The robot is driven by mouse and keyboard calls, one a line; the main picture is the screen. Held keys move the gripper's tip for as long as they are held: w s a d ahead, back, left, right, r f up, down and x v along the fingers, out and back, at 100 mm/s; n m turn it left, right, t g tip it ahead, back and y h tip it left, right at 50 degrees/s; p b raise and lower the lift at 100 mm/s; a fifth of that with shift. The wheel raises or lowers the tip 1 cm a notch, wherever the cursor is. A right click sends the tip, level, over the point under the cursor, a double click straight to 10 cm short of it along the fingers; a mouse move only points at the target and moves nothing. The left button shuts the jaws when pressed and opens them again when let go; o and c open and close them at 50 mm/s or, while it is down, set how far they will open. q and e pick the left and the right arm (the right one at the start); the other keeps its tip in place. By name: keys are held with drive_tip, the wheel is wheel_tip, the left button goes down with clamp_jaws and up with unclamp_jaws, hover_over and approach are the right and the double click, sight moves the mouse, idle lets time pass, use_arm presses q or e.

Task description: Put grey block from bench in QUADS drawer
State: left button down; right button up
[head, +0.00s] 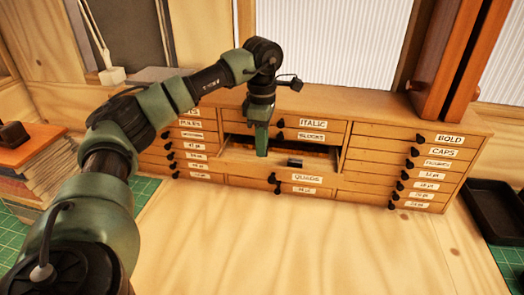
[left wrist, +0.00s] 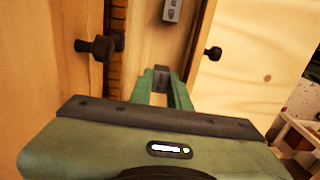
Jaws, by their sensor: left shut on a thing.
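The QUADS drawer (head: 247,170) is pulled out from the middle of the wooden cabinet. My left gripper (head: 261,152) points down over the drawer, left of its middle. In the left wrist view its fingers (left wrist: 163,84) are shut on a small grey block (left wrist: 161,76). In the head view the held block is hidden by the fingers. I cannot tell whether it touches the drawer floor. A second grey block (head: 295,162) lies in the drawer to the right; it also shows in the left wrist view (left wrist: 172,10). My right gripper is not in view.
The cabinet (head: 385,128) has several labelled drawers with dark knobs (head: 278,188). The drawer above QUADS sits close behind the gripper. The wooden bench (head: 300,245) in front is clear. A black tray (head: 495,208) stands right, and stacked books (head: 45,160) stand left.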

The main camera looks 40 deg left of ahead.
use_arm(q)
wheel_tip(320, 180, down, 3)
drive_tip(key=shift+w+a+p, duration=0.1)
drive_tip(key=shift+a+p, duration=0.05)
drive_tip(key=shift+p, duration=0.15)
drive_tip(key=shift+f, duration=0.15)
drive_tip(key=c, duration=1.3)
unclamp_jaws()
drive_tip(key=shift+c, duration=0.2)
